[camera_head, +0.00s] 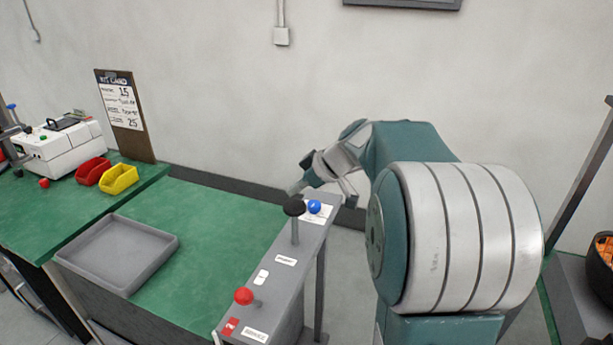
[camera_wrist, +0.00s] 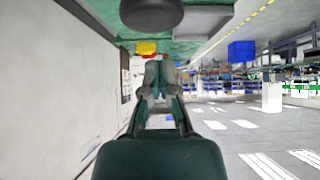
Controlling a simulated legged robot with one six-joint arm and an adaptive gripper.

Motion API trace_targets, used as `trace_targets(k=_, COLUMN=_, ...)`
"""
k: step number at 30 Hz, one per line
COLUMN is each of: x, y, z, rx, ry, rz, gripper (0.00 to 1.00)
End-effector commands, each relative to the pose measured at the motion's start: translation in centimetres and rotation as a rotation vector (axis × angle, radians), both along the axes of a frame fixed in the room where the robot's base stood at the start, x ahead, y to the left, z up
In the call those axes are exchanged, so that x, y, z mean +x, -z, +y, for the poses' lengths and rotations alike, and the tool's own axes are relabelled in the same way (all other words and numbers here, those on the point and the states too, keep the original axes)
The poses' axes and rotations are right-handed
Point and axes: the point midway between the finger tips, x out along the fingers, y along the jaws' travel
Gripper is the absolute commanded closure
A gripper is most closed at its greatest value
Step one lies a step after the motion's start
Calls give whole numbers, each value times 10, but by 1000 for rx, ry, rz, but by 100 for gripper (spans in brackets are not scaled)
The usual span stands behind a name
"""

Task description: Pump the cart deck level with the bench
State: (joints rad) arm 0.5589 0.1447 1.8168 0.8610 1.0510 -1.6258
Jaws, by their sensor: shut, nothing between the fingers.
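The cart has a green deck (camera_head: 215,215) beside the green-topped bench (camera_head: 22,200); the deck looks a little lower than the bench top. A grey console (camera_head: 272,282) on the cart's right side carries an upright lever with a black knob (camera_head: 294,206), a blue ball knob (camera_head: 315,206) and a red knob (camera_head: 243,296) by a brake label. My gripper (camera_head: 294,189) is beside the black knob, apart from it as far as I can see. In the wrist view my gripper (camera_wrist: 160,88) is shut and empty; a dark round knob (camera_wrist: 151,12) shows at the top edge.
A shallow grey tray (camera_head: 118,282) lies on the deck. A red bin (camera_head: 93,171), a yellow bin (camera_head: 119,179), a white machine (camera_head: 60,150) and a clipboard (camera_head: 124,110) stand on the bench. The wall is close behind the cart. A dark frame (camera_head: 582,185) stands at the right.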

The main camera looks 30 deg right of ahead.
Motion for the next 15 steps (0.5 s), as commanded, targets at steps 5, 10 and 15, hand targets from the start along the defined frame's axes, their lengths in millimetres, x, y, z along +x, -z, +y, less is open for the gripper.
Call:
trace_targets(k=5, x=-1, y=22, z=-1, rx=1, ry=2, rz=2, gripper=100)
trace_targets(k=10, x=-1, y=28, z=0, rx=-1, ry=3, rz=1, gripper=100)
trace_targets(k=15, x=-1, y=28, z=0, rx=-1, ry=2, rz=0, gripper=100)
